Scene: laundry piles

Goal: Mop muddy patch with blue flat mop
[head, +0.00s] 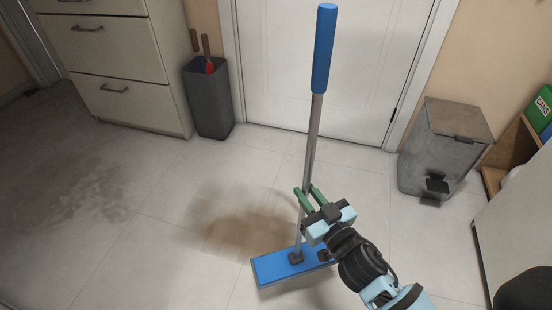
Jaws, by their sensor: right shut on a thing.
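The blue flat mop stands nearly upright, leaning a little right at the top, with a blue grip (323,50), a grey pole and a flat blue head (275,268) low in the view. My right gripper (307,195) has its green fingers shut on the lower part of the grey mop pole. The brown muddy patch (235,220) lies on the tiles just behind and left of the mop head. My right forearm hides part of the head's right end. I cannot tell if the head touches the floor. My left gripper is not in view.
A grey smudged patch (85,200) marks the floor at the left. A dark bin (208,100) with handled tools stands by the drawer cabinet (115,60). A grey pedal bin (440,150) stands right of the white door (370,70). The left floor is clear.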

